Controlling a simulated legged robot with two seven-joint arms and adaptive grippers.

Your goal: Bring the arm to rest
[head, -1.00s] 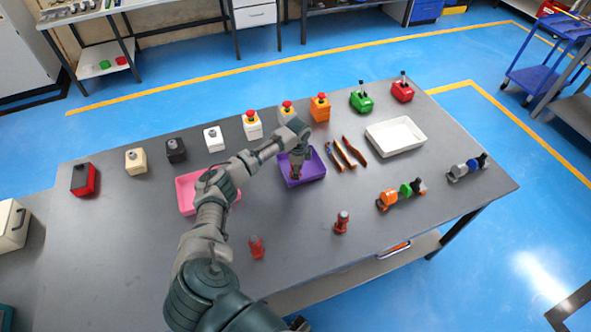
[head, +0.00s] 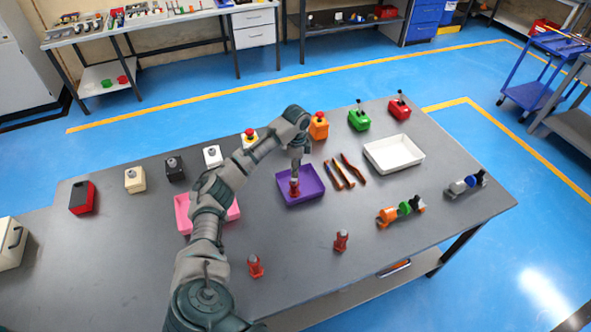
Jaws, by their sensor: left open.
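My left arm reaches in from the bottom left over the grey table. My left gripper (head: 297,164) is open and points down above the purple tray (head: 316,192). A small red object (head: 294,187) stands in that tray, just below the fingers. I cannot tell whether the fingers touch it. The pink tray (head: 232,211) is partly hidden behind my left arm. My right gripper is not in view.
Two more red objects (head: 255,266) (head: 341,241) stand near the front edge. The front middle of the table is mostly clear.

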